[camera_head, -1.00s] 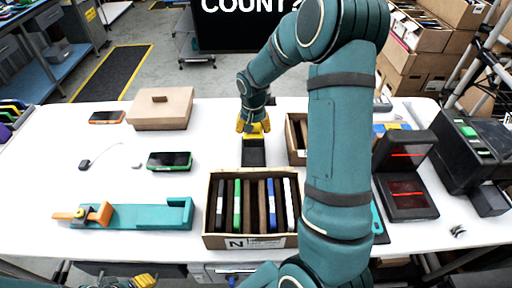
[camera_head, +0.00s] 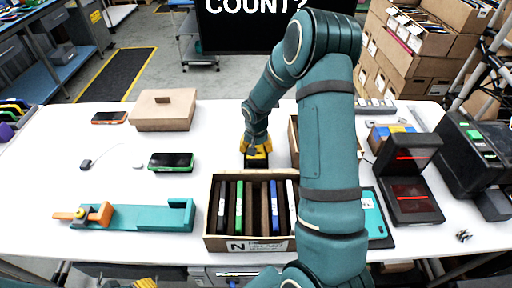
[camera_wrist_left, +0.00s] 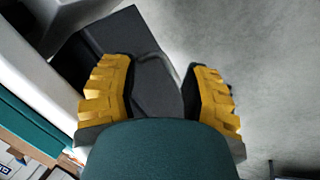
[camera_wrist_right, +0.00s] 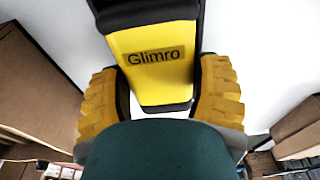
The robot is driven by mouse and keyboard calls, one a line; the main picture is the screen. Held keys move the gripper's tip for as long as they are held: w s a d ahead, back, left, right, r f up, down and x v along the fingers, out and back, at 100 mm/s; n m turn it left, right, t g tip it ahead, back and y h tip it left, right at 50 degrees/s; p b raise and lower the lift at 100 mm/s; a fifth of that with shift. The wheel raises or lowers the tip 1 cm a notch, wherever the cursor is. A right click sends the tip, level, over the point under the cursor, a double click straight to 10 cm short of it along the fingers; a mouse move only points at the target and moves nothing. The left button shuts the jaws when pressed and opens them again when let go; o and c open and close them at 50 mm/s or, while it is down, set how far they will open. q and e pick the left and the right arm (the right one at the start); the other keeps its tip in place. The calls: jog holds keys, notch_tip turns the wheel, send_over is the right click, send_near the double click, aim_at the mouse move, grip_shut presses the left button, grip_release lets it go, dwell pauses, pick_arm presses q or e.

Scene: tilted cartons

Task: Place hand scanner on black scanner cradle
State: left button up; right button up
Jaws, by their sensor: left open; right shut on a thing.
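The hand scanner is yellow and black with a "Glimro" label; it fills the middle of the right wrist view (camera_wrist_right: 152,60). My right gripper (camera_head: 256,147) is shut on it, with one yellow finger on each side. In the head view the gripper is at the black scanner cradle (camera_head: 256,163), behind the bin of upright folders, and hides most of it. I cannot tell whether the scanner touches the cradle. My left gripper (camera_wrist_left: 160,95) is open and empty, low at the table's front edge; only its tip shows in the head view.
A bin of upright folders (camera_head: 228,244) stands just in front of the cradle, and another carton (camera_head: 294,145) to its right. Black red-lit scanners (camera_head: 410,180) stand right.

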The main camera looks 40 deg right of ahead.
jog(key=o, duration=1)
jog(key=shift+f, duration=0.1)
jog(key=shift+o, duration=0.2)
jog(key=shift+r, duration=0.4)
notch_tip(320, 180, up, 11)
jog(key=s+a+p, duration=0.1)
jog(key=shift+s+r+p, duration=0.2)
jog(key=shift+p, duration=0.15)
